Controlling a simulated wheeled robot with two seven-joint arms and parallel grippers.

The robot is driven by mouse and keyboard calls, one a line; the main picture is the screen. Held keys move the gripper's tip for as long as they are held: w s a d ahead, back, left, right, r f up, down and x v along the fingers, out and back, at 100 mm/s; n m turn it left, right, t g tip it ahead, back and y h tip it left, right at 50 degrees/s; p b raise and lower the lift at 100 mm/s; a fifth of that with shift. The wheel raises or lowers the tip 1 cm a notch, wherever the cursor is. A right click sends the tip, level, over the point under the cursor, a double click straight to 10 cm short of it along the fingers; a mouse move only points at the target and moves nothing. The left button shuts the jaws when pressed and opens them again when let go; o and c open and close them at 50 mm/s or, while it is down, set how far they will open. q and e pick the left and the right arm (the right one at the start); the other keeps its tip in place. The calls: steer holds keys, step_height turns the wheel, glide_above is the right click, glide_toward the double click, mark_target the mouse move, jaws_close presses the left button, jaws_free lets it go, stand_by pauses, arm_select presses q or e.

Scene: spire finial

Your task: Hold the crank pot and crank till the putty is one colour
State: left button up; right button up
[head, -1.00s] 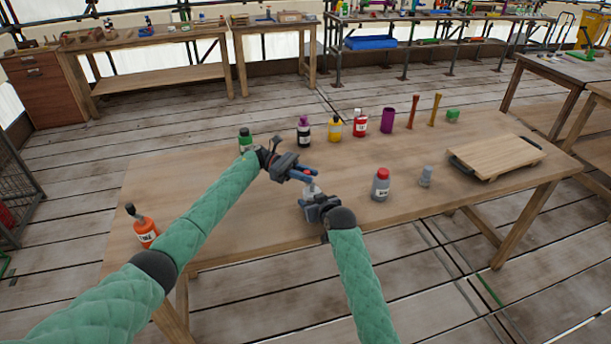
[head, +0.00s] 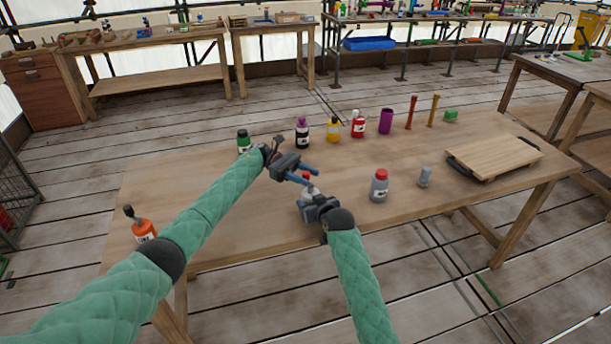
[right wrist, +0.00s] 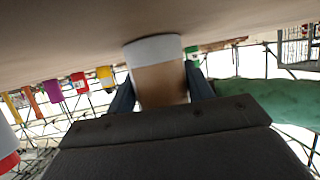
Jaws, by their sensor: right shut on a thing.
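The crank pot shows in the right wrist view as a brownish body with a white rim (right wrist: 155,50), between the two dark fingers of my right gripper (right wrist: 160,90). In the head view my right gripper (head: 312,200) is shut on it, low over the table, and hides most of it. A small red part (head: 306,176) shows above the pot. My left gripper (head: 306,176) is just above the pot, its blue fingers beside the red part. Whether they grip it is too small to tell. The putty inside is not visible.
On the table (head: 220,220) stand green (head: 243,141), purple-capped (head: 302,132), yellow (head: 334,129) and red (head: 358,124) bottles, a purple cup (head: 386,121), a red-capped grey bottle (head: 379,186), a small grey piece (head: 424,177), a board (head: 495,155) and an orange bottle (head: 141,224).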

arm_select(q)
steer(key=shift+w, duration=0.1)
steer(key=v, duration=1.2)
stand_by(0.4)
stand_by(0.5)
arm_select(e)
steer(key=o, duration=1.1)
